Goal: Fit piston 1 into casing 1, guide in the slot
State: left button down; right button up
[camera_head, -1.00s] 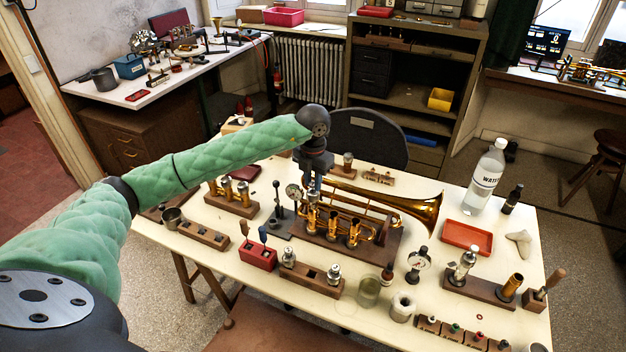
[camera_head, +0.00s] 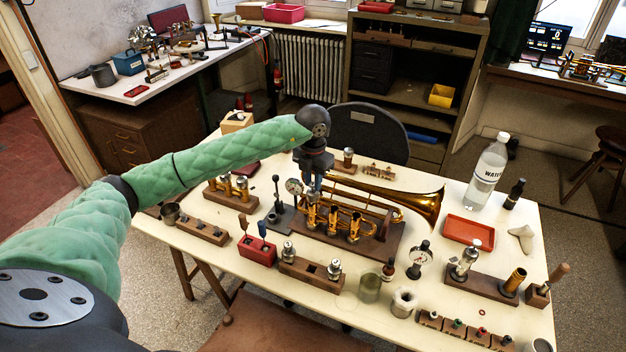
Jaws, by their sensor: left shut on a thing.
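The brass horn (camera_head: 411,200) lies on a dark wooden cradle (camera_head: 375,242) in the middle of the table, its bell to the right. Its upright casings stand in a row, and the leftmost casing (camera_head: 312,214) is directly under my left gripper (camera_head: 314,184). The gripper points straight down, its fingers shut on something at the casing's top. The piston between the fingers is too small and covered to make out, and I cannot tell how deep it sits or where its guide faces. My right gripper does not show.
A dial gauge (camera_head: 294,187) and a lever stand (camera_head: 277,208) are close left of the horn. In front are a red block (camera_head: 257,250) and a wooden rack (camera_head: 312,276) with metal parts. A red tray (camera_head: 468,231) and water bottle (camera_head: 488,172) are at the right.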

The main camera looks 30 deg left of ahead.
pick_arm(q)
jog(key=shift+f+b, duration=0.65)
jog(key=shift+f, duration=0.25)
jog(key=c, duration=1.2)
grip_release()
jog(key=shift+o, duration=0.2)
jog(key=shift+r+p, duration=1.1)
jog(key=shift+r, duration=2.85)
